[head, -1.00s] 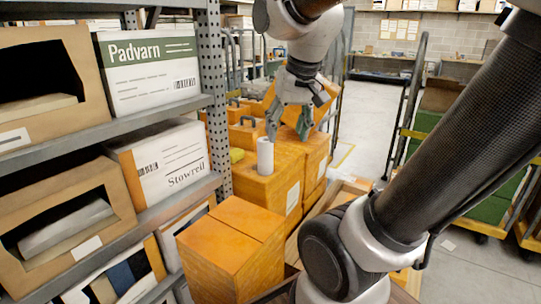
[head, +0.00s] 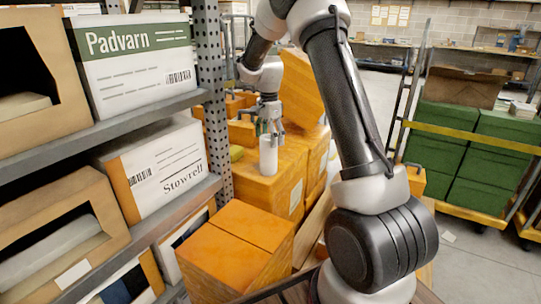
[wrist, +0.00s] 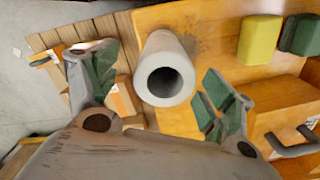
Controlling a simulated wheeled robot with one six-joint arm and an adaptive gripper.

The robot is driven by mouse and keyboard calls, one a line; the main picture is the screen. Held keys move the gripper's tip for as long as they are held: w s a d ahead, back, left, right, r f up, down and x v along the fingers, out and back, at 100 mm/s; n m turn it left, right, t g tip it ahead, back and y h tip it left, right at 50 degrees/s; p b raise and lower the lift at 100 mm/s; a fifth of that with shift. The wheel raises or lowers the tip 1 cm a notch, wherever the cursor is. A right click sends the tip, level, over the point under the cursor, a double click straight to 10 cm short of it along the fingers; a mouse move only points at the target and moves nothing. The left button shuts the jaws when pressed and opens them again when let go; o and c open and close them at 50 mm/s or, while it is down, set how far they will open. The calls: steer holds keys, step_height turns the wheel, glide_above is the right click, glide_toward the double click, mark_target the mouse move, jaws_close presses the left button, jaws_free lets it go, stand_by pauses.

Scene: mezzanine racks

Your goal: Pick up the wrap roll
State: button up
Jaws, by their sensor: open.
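The wrap roll (head: 268,156) is a white cylinder standing upright on an orange box (head: 262,190) in the head view. In the wrist view I look down on the hollow end of the wrap roll (wrist: 165,72), which lies between and just beyond the fingers. My gripper (head: 270,128) is directly above the roll in the head view, pointing down. In the wrist view my gripper (wrist: 150,95) is open, with green-padded fingers spread to either side of the roll. I cannot tell whether the fingertips reach down past its top.
A yellow block (wrist: 259,39) and a dark green block (wrist: 300,35) sit on the orange box beside the roll. A grey rack (head: 110,125) with cartons stands at the left. A large orange box (head: 238,247) is in front. A cart with green crates (head: 440,168) is at right.

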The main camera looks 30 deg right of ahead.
mark_target(269, 151)
steer(key=f, duration=0.6)
steer(key=shift+w, duration=0.3)
steer(key=c, duration=1.2)
